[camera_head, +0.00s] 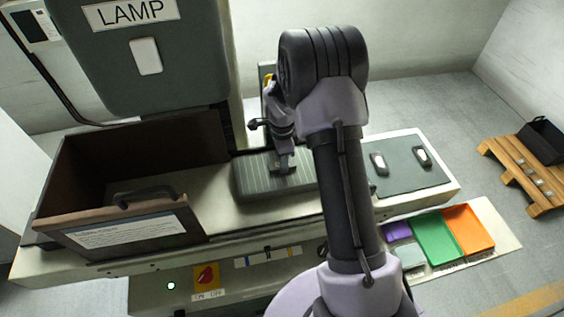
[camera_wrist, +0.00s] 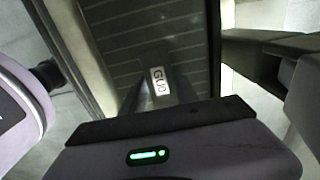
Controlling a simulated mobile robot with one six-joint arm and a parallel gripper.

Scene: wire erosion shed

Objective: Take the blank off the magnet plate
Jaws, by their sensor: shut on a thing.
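The magnet plate (camera_head: 252,181) is a dark grey ribbed block on the machine bed; its striped top fills much of the wrist view (camera_wrist: 128,42). The blank (camera_wrist: 156,57) is a small grey piece at the plate, with a white lettered tag (camera_wrist: 158,81). My gripper (camera_head: 284,163) points down over the plate and is shut on the blank, which is largely hidden in the head view. The blank looks to be at the plate's top face; I cannot tell whether it touches it.
A brown open guard box (camera_head: 118,222) stands left of the plate. A grey head marked LAMP (camera_head: 150,75) hangs behind. A red switch (camera_head: 206,276) and lit green lamp (camera_head: 171,286) are in front. Purple, green (camera_head: 436,238) and orange (camera_head: 467,229) trays lie right. A pallet (camera_head: 524,172) holds a black bin.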

